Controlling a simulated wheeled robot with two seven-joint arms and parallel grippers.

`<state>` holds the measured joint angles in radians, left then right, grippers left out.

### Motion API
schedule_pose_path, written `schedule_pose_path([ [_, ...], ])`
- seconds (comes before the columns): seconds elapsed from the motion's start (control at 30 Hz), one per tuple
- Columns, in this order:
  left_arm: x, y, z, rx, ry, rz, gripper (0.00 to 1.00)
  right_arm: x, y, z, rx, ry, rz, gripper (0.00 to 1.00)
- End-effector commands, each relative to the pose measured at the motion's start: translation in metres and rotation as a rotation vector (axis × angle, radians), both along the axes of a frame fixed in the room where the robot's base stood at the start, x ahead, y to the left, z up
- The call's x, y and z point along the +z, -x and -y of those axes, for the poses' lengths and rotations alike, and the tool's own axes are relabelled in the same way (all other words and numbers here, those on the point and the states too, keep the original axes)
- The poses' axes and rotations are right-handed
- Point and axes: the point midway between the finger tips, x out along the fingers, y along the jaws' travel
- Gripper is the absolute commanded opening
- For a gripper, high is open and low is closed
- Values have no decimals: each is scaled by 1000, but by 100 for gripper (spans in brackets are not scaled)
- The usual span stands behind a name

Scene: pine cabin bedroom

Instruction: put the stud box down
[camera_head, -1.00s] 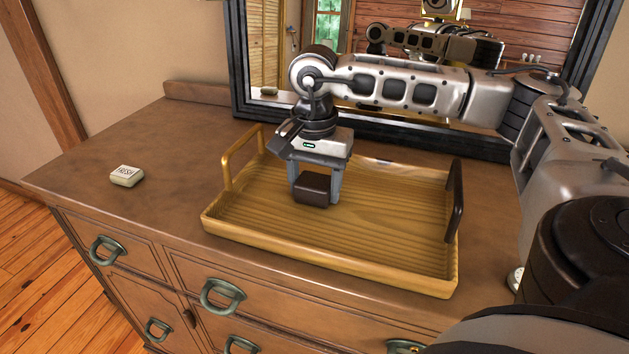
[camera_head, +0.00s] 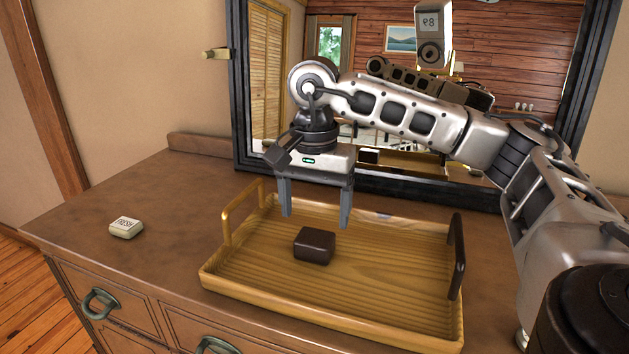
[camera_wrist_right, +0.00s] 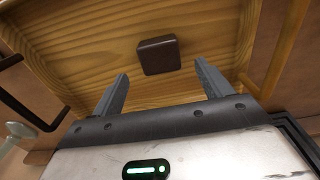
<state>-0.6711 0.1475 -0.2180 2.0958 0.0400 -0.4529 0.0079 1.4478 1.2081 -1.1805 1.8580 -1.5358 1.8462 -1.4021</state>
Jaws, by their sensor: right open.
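The stud box (camera_head: 314,246) is a small dark brown block with rounded edges. It rests on the floor of the wooden tray (camera_head: 262,300), a little left of its middle. My right gripper (camera_head: 315,222) is open and empty above the box, its two grey fingers apart and clear of it. In the right wrist view the box (camera_wrist_right: 158,56) lies beyond the spread fingertips (camera_wrist_right: 163,78), with tray slats around it. My left gripper is not in view.
The tray has a pale handle (camera_head: 228,229) on the left and a dark handle (camera_head: 456,256) on the right. A small white block marked "FRESH" (camera_head: 126,228) sits on the dresser top (camera_head: 160,270). A black-framed mirror (camera_head: 240,100) stands behind. The dresser's left side is mostly clear.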

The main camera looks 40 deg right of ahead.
Motion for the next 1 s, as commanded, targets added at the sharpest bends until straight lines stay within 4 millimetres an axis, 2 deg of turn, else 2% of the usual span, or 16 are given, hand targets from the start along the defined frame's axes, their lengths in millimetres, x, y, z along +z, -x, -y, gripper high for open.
schedule_pose_path([
  [0.1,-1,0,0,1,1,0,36,25,-1,-1,1,-2,4,78],
  [0.33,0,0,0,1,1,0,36,52,0,0,1,-1,0,78],
  [1.0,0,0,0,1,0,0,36,55,0,0,0,0,-1,78],
])
